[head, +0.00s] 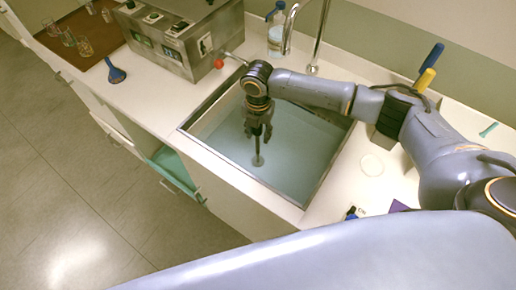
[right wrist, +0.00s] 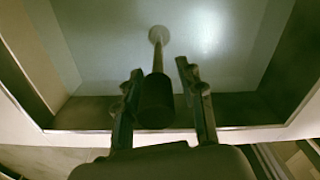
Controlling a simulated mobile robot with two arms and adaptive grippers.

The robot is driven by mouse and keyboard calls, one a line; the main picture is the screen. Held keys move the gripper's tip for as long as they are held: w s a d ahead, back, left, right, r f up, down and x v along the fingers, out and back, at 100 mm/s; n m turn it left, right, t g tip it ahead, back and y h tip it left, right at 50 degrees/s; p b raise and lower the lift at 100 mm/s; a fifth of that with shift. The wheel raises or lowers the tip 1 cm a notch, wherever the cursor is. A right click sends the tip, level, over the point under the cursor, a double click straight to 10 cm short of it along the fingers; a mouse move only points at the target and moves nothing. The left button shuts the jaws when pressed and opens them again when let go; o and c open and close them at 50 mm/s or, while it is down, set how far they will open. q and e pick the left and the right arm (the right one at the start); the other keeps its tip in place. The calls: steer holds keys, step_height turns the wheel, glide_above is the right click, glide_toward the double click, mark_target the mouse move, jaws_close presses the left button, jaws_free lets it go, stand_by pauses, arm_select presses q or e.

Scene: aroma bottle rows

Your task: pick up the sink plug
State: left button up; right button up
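The sink plug stands upright in the sink (head: 228,173). Its round base (head: 258,160) is on the sink floor, with a thin rod rising from it. In the right wrist view, the plug's dark thick handle (right wrist: 154,100) is nearest the camera, and the rod leads to the pale base. My right gripper (head: 259,136) points down over the sink, above the plug's base. Its fingers are apart (right wrist: 160,67), one on each side of the handle, with a clear gap on the right and a smaller one on the left. My left gripper is not in view.
The metal sink rim surrounds my gripper. A metal appliance (head: 185,42), a faucet (head: 318,35) and a bottle (head: 276,38) stand behind. A blue funnel-like item (head: 116,73) and glassware on a brown mat (head: 88,28) lie left. Small items sit on the right counter.

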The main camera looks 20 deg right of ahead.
mark_target(258, 146)
step_height(258, 146, down, 3)
steer(key=shift+w+r, duration=0.1)
steer(key=shift+r, duration=0.05)
steer(key=shift+c, duration=1)
jaws_close()
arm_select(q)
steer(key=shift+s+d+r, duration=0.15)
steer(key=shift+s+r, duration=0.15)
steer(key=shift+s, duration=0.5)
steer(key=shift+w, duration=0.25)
arm_select(e)
steer(key=shift+r, duration=0.1)
